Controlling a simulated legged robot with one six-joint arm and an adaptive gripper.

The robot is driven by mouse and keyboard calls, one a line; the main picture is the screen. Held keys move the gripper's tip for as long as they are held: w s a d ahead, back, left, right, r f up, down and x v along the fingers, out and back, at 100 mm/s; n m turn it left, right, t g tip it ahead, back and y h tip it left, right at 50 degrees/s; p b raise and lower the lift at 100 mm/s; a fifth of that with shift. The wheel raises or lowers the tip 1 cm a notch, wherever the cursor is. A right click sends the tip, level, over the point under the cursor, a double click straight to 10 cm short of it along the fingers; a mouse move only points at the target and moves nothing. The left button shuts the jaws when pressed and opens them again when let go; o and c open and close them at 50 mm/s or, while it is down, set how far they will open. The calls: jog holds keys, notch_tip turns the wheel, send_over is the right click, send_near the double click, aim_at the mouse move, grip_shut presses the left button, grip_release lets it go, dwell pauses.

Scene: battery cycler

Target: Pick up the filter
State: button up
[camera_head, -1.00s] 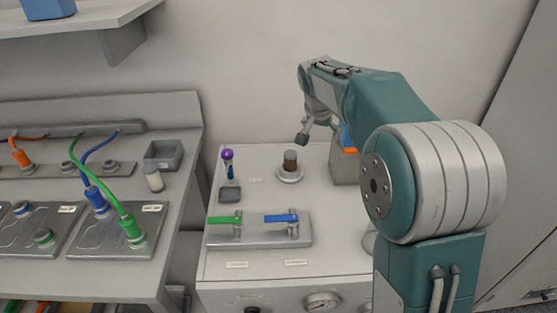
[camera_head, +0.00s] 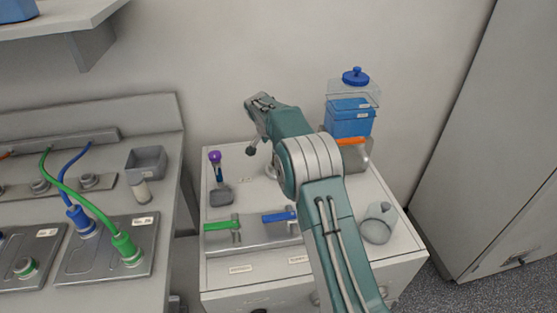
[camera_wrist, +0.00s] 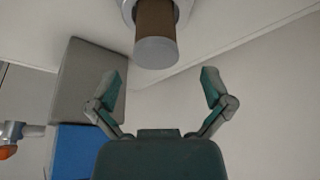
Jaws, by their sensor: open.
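The filter (camera_wrist: 155,30), a brown cylinder with a pale grey end cap, shows at the top of the wrist view, set in a round light holder (camera_wrist: 126,8). My gripper (camera_wrist: 160,82) is open and empty, its two fingers spread apart. The filter's capped end lies just beyond the fingertips, roughly centred between them in the picture, with no contact visible. In the head view my arm hides the filter; only part of its round holder (camera_head: 270,171) shows. One finger of my gripper shows beside it there.
A grey box (camera_wrist: 85,80) stands left of the gripper in the wrist view.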

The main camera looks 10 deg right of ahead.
jog(key=x, duration=0.6)
jog(key=shift+s+d+f, duration=0.1)
jog(key=shift+f, duration=0.15)
jog(key=c, duration=1.2)
